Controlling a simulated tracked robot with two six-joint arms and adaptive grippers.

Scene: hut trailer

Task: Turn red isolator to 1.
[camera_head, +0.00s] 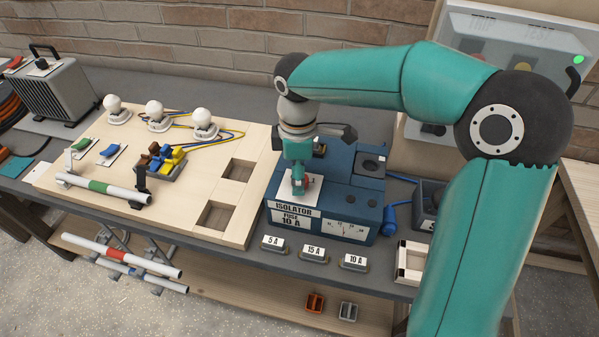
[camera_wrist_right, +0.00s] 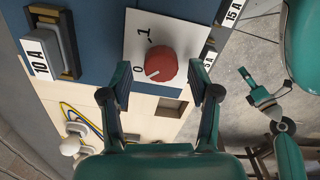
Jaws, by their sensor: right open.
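The red isolator knob (camera_wrist_right: 161,64) sits on a white plate (camera_wrist_right: 141,38) marked 0 and 1. Its white pointer line points toward the 0. In the head view the plate lies on top of the blue isolator box (camera_head: 352,205), and the knob (camera_head: 309,182) is mostly hidden by my right gripper (camera_head: 299,187). In the wrist view my right gripper (camera_wrist_right: 157,91) is open, with one finger on each side of the knob and visible gaps. My left gripper (camera_wrist_right: 262,92) appears at the right of the wrist view, away from the box; its jaw opening is unclear.
Fuses labelled 5 A (camera_head: 273,245), 15 A (camera_head: 314,255) and 10 A (camera_head: 353,262) lie along the bench front. A wooden board (camera_head: 205,180) with bulbs, wires and square recesses is left of the box. A grey panel (camera_head: 470,60) stands behind my right arm.

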